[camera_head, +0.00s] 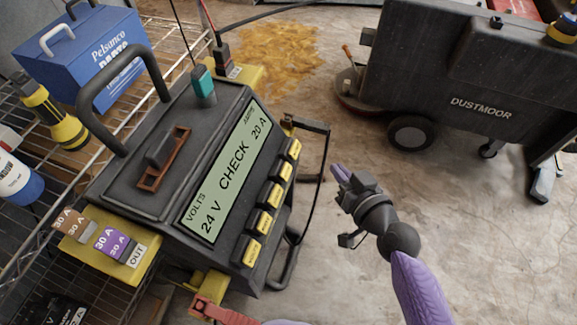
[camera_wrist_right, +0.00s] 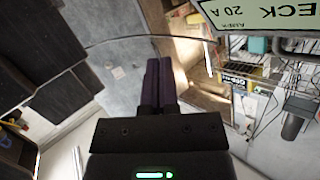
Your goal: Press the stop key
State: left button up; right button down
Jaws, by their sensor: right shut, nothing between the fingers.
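The grey-black charger unit (camera_head: 150,185) fills the left half of the head view. Its green display (camera_head: 229,170) reads "VOLTS 24 V CHECK 20 A". A slanting row of several black keys with yellow labels (camera_head: 264,221) runs beside the display; their wording is too small to read, so I cannot tell which is the stop key. My right gripper (camera_head: 339,173) is shut and empty, to the right of the keys and apart from them. In the right wrist view its fingers (camera_wrist_right: 159,80) are together, with the display (camera_wrist_right: 265,18) inverted at upper right. My left gripper is not visible.
A black cable (camera_head: 322,180) loops between the keys and my right gripper. A wire rack (camera_head: 60,190) holds a blue case (camera_head: 85,55) and a yellow flashlight (camera_head: 55,115). A red clamp (camera_head: 215,311) lies low in front. A black Dustmoor machine (camera_head: 470,75) stands at upper right.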

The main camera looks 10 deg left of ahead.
aim_at(289, 166)
pick_arm(q)
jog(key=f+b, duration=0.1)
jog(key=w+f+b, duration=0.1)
jog(key=b, duration=0.1)
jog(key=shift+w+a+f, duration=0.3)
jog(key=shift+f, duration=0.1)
pick_arm(e)
jog(key=w+a+f, duration=0.1)
jog(key=a+f, duration=0.3)
jog(key=a, duration=0.3)
jog(key=shift+w+a+f, duration=0.2)
jog(key=shift+w+f, duration=0.05)
jog(key=shift+f, duration=0.1)
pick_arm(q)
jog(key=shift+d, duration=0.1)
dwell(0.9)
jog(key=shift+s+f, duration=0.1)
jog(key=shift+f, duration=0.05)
pick_arm(e)
jog(key=shift+a+f, duration=0.25)
jog(key=shift+a, duration=0.05)
